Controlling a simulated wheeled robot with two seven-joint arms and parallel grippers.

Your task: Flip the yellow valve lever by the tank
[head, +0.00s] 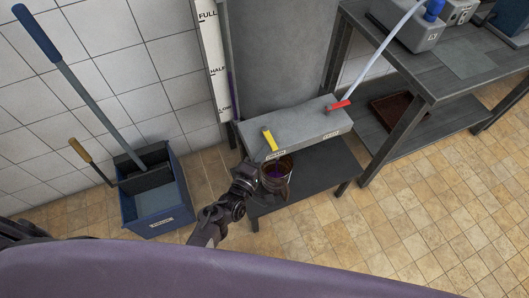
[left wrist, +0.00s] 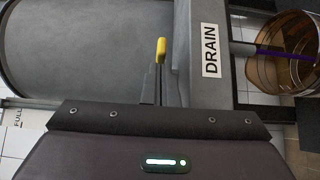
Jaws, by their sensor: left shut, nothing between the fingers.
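The yellow valve lever (head: 270,138) stands on the front left part of a grey block (head: 305,122) by the tank (head: 270,50). A white label sits below it; in the left wrist view the label (left wrist: 211,50) reads DRAIN. My left gripper (head: 247,172) is just in front of and left of the lever, beside an amber jar (head: 277,176). In the left wrist view the yellow lever tip (left wrist: 161,50) shows straight ahead of my shut, empty fingers (left wrist: 160,84). I cannot tell whether they touch the lever. My right gripper is out of view.
A red lever (head: 338,105) with a pale hose is on the block's right side. A dark low stand (head: 315,172) is under the block. A level gauge (head: 212,60) stands left of the tank. A blue bin (head: 155,195) with long handles is at left, a workbench (head: 440,70) at right.

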